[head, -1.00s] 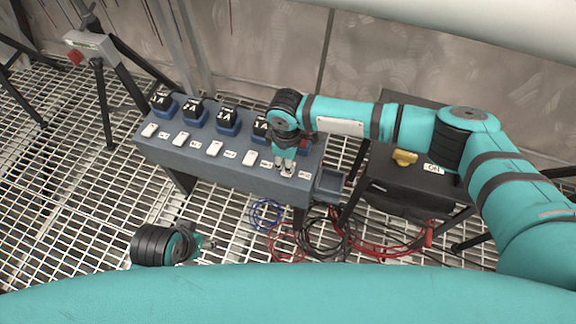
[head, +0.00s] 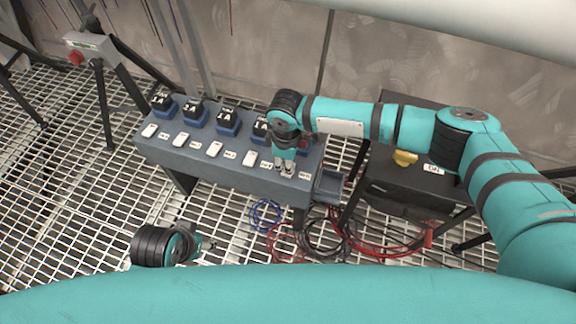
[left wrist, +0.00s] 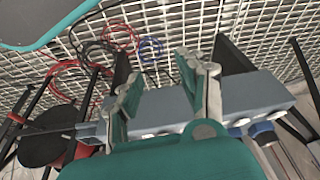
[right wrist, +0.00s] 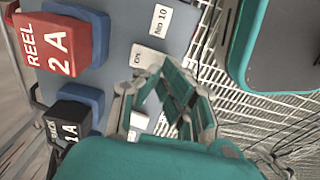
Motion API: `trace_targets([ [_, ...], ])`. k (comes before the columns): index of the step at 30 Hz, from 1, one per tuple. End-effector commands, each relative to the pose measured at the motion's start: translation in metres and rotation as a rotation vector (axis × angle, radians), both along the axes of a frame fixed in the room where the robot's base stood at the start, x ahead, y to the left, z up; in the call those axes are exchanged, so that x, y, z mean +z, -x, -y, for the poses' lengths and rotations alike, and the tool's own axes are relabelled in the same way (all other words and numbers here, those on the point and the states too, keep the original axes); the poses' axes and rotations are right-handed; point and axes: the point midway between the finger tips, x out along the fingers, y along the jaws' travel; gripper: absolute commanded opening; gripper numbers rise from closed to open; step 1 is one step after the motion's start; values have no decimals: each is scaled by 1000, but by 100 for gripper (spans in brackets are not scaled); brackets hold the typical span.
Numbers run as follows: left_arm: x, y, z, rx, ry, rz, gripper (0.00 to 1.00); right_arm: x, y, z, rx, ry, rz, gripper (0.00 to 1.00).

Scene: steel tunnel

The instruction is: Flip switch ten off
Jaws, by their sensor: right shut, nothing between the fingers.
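A grey bench panel (head: 215,166) carries a row of white rocker switches with number labels. In the right wrist view, the label "No 10" (right wrist: 160,20) is beside a white rocker, switch ten (right wrist: 144,57), with small dark lettering. My right gripper (right wrist: 172,72) is shut and empty, its tips close to the rocker; I cannot tell whether they touch. In the head view, my right gripper (head: 284,170) is over the panel's right end and hides switch ten. My left gripper (head: 208,245) is low in front of the bench, and its fingers are apart in the left wrist view (left wrist: 168,75).
Blue-based breaker blocks line the panel's back, including a red "REEL 2A" block (right wrist: 65,40). A small open tray (head: 330,186) is at the right end. A dark table (head: 400,187) with a yellow item (head: 404,157) stands right. Loose cables (head: 325,238) lie on the grating.

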Motion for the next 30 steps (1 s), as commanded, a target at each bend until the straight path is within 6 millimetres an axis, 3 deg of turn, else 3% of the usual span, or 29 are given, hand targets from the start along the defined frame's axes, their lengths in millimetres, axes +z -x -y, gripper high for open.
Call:
trace_targets([
  [30,9,3,0,0,1,3,40,-8,0,0,0,0,0,0],
])
